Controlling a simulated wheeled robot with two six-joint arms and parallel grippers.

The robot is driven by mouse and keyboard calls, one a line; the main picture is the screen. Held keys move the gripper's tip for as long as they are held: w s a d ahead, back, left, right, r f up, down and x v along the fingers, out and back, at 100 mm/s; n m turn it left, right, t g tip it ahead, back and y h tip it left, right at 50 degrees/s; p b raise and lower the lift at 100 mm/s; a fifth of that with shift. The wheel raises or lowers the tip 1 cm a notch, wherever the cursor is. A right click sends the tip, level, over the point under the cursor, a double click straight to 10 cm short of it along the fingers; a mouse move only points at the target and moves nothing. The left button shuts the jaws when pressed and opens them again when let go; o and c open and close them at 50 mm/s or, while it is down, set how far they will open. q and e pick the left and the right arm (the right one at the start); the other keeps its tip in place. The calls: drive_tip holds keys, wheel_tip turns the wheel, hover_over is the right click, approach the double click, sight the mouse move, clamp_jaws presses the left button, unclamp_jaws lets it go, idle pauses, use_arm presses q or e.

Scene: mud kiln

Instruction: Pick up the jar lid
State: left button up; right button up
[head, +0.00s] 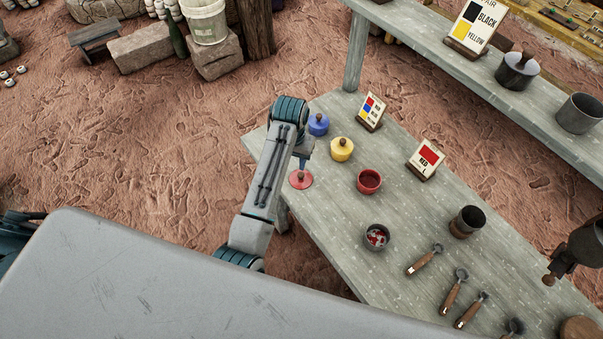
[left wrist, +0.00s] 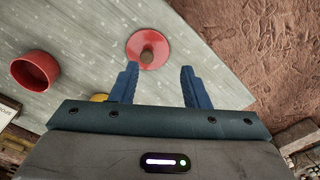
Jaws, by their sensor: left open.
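The red jar lid (head: 300,180) is a flat disc with a brown knob, at the left edge of the grey table. It also shows in the left wrist view (left wrist: 135,42), with its knob toward my gripper. My left gripper (left wrist: 158,76) is open and empty, with its blue fingers apart and short of the lid in that view. In the head view my left arm hangs over the lid, and its fingers are mostly hidden. An open red jar (head: 369,182) stands to the right of the lid.
A lidded yellow jar (head: 342,149) and a lidded blue jar (head: 318,124) stand close to my left gripper. A bowl with red and white bits (head: 376,237), a red sign card (head: 426,160) and several wooden-handled tools lie further right. The table's left edge is near the lid.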

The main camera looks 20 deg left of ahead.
use_arm(q)
wheel_tip(320, 180, up, 3)
drive_tip(key=w+d, duration=0.2)
drive_tip(key=p, duration=0.2)
hover_over(301, 173)
drive_tip(key=f, duration=0.4)
drive_tip(key=shift+w+a+f, duration=0.1)
drive_tip(key=shift+a+f, duration=0.1)
drive_tip(key=shift+f, duration=0.35)
drive_tip(key=shift+d+f+p, duration=0.15)
drive_tip(key=shift+f+p, duration=0.2)
drive_tip(key=shift+f, duration=0.25)
wheel_tip(301, 173, down, 4)
drive_tip(key=shift+d+r+p, duration=0.1)
drive_tip(key=shift+r+p, duration=0.15)
drive_tip(key=shift+p, duration=0.5)
drive_tip(key=shift+f, duration=0.5)
clamp_jaws()
use_arm(e)
drive_tip(key=r, duration=0.2)
drive_tip(key=d+r, duration=0.1)
drive_tip(key=r, duration=0.1)
drive_tip(key=shift+w+r, duration=0.2)
